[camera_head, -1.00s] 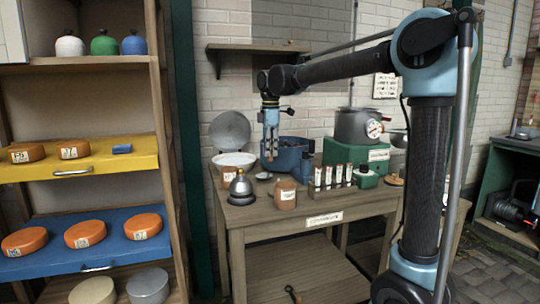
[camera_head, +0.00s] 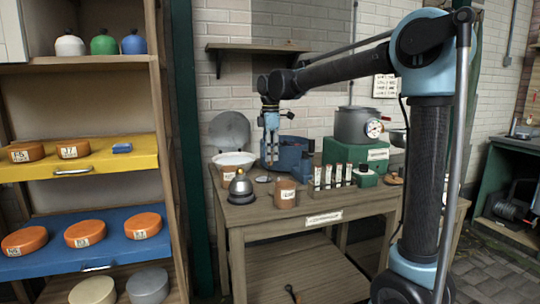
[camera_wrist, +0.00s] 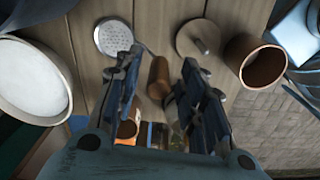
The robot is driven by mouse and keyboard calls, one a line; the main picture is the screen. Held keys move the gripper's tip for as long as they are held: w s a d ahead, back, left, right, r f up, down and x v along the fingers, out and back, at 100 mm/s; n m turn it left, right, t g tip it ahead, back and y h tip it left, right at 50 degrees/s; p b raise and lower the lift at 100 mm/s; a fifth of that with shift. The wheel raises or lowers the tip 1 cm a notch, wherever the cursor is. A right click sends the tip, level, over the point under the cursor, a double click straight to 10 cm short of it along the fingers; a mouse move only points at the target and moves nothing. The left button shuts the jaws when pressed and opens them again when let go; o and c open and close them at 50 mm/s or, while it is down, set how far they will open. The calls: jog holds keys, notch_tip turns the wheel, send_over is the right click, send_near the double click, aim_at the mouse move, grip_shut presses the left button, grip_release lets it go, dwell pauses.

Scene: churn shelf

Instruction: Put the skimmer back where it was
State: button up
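The skimmer shows in the wrist view as a pale perforated disc (camera_wrist: 113,38), with a thin rod running to a brown wooden handle (camera_wrist: 158,77). It lies on the wooden table. The handle appears between the spread fingers of my gripper (camera_wrist: 160,85), and I see no contact. In the head view a small pale disc (camera_head: 263,179), likely the skimmer's head, lies on the table. My gripper (camera_head: 270,164) is above the table there, pointing down in front of the blue vessel (camera_head: 292,153). Part of the skimmer is hidden by the left finger.
A white bowl (camera_head: 233,159), a brown jar (camera_head: 285,193), a metal bell-shaped object (camera_head: 240,187) and a rack of vials (camera_head: 333,176) crowd the table. A round lid-like disc (camera_wrist: 198,38) and an open brown pot (camera_wrist: 255,64) are near my right finger.

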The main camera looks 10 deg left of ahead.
notch_tip(320, 180, up, 12)
dwell(0.5)
jog(key=s+d+f+m, duration=0.2)
jog(key=d+f+m, duration=0.15)
jog(key=d, duration=0.55)
jog(key=s+d+f+m+t, duration=0.1)
jog(key=s+d+f+m, duration=0.25)
jog(key=d, duration=0.45)
jog(key=s+d+f+m, duration=0.2)
jog(key=d+f+m, duration=0.15)
jog(key=d, duration=0.55)
jog(key=s+d+f+m, duration=0.6)
jog(key=s+d+f, duration=0.1)
jog(key=f, duration=0.5)
jog(key=s+d+f+m+t, duration=0.1)
jog(key=s+d+f+m, duration=0.5)
jog(key=f, duration=0.7)
jog(key=s+d, duration=0.2)
jog(key=s, duration=0.2)
jog(key=shift+w+f, duration=0.15)
jog(key=shift+w, duration=0.35)
